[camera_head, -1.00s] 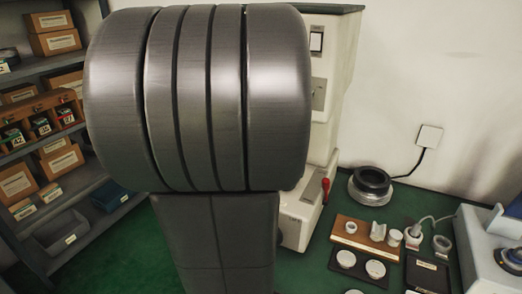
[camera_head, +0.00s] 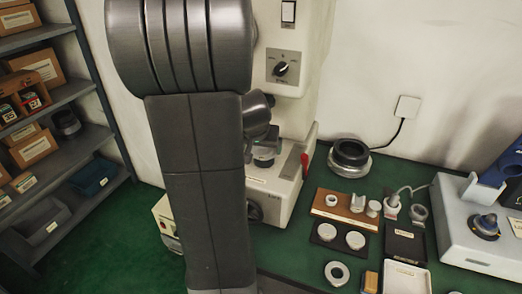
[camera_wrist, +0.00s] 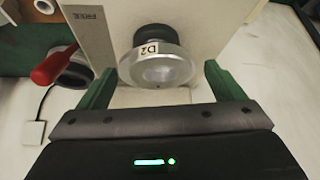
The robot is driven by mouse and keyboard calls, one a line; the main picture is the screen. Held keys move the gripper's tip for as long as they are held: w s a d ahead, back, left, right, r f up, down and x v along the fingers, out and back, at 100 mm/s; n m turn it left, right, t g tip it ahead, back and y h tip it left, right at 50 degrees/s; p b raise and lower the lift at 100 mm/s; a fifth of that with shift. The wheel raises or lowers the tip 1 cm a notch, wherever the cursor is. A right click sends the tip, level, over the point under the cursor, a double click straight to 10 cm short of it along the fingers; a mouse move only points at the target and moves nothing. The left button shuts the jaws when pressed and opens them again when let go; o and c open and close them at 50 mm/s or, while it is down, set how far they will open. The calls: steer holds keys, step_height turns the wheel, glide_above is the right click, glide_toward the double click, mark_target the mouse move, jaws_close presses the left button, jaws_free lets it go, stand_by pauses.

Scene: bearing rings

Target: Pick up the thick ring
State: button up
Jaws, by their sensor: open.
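My gripper (camera_wrist: 158,82) is open in the wrist view, with one green finger at each side and nothing held. A round silver piece labelled D2 (camera_wrist: 165,70) shows beyond and between the fingertips, under a dark knob on a pale machine. It has a pale hollow or face; I cannot tell whether it is the thick ring. In the head view my arm hides most of my gripper. A silver ring (camera_head: 337,273) lies flat on the green bench, and another small grey ring (camera_head: 418,213) lies farther right. I cannot tell for certain which ring is the thick one.
The pale machine (camera_head: 273,205) with a red lever (camera_head: 304,163) stands close to my arm. Shelves (camera_head: 75,146) stand left.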

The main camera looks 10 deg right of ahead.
steer(key=shift+r, duration=0.1)
steer(key=c, duration=1.4)
